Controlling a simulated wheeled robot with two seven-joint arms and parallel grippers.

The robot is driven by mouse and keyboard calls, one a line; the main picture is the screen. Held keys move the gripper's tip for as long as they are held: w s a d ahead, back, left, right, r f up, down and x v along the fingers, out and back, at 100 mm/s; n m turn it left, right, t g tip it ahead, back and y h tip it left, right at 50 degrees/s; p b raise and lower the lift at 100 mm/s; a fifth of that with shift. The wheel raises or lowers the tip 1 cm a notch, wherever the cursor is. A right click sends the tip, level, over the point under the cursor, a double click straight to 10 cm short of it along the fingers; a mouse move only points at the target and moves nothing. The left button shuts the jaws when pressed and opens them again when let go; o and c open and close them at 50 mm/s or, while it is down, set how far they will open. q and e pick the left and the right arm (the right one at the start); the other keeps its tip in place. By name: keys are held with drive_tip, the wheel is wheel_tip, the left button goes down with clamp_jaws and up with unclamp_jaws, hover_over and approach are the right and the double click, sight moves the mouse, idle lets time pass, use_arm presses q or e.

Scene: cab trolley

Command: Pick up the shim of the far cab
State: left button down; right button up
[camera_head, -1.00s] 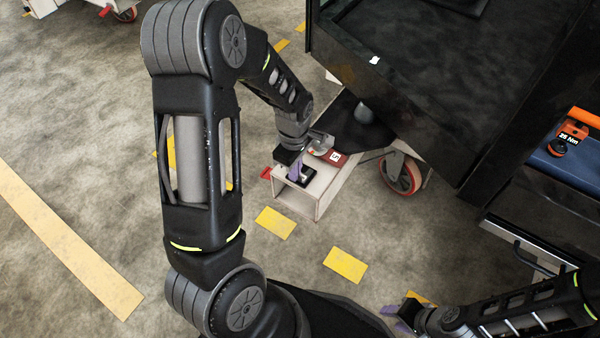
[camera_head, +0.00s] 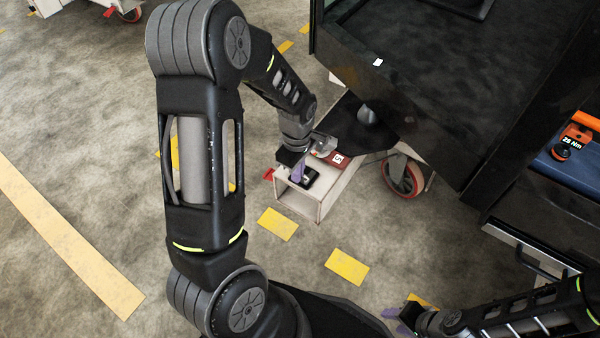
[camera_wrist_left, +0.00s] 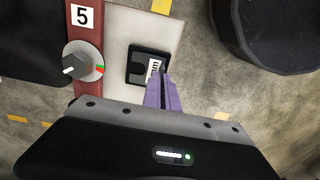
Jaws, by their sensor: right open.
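The shim, a small dark slotted plate (camera_head: 311,179) with a pale label, lies on top of a pale box-like step (camera_head: 325,197) beside the cab. It also shows in the left wrist view (camera_wrist_left: 137,68). My left gripper (camera_head: 299,176) points down at it; its purple fingertips (camera_wrist_left: 162,77) overlap the plate's near right part. The fingers are close together with a thin dark line between them; whether they clasp the shim is unclear. My right gripper (camera_head: 398,320) is open at the lower right, far from the shim.
A red strip marked 5 (camera_head: 338,159) and a round knob (camera_wrist_left: 83,62) sit beside the shim. The dark cab (camera_head: 440,85) stands right, with a caster wheel (camera_head: 402,176) under it. A blue case with an orange tool (camera_head: 572,140) is far right.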

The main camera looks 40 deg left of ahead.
use_arm(q)
wheel_tip(320, 180, up, 10)
drive_tip(key=p, duration=0.3)
idle(0.9)
